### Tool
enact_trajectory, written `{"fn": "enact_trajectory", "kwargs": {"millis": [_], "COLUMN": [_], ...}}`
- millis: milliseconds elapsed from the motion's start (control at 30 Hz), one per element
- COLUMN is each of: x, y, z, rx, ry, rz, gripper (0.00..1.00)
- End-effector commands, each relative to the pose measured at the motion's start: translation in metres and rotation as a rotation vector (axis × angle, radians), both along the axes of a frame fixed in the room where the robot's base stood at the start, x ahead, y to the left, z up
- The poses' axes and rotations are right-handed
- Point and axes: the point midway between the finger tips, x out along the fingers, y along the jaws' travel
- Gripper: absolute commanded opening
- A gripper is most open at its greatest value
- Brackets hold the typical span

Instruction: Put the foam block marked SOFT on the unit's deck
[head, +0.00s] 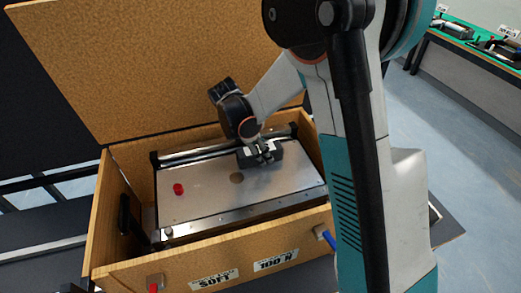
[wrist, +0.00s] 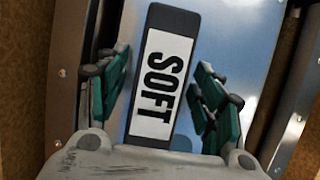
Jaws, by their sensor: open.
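The unit's flat metal deck (head: 212,200) lies inside an open wooden crate. The foam block (wrist: 160,75), black with a white SOFT label, is on the deck, near its back right part in the head view (head: 275,154). My gripper (wrist: 163,105) is open, with its green-and-black fingers on either side of the block and a gap visible on each side. In the head view my gripper (head: 261,150) hangs right over the block and hides part of it.
The wooden crate (head: 222,252) has walls around the unit and its lid (head: 150,60) stands open behind. A red knob (head: 178,189) and a round hole (head: 236,178) are on the deck. Labels reading SOFT and 100 N are on the crate's front wall.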

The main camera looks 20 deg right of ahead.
Motion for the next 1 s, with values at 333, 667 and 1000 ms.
{"fn": "enact_trajectory", "kwargs": {"millis": [333,667,1000], "x": [0.000,0.000,-0.001], "y": [0.007,0.033,0.045], "z": [0.021,0.084,0.115], "rx": [0.000,0.000,0.003], "ry": [0.000,0.000,-0.008], "rz": [0.001,0.001,-0.008], "gripper": [0.61,0.61,0.61]}}
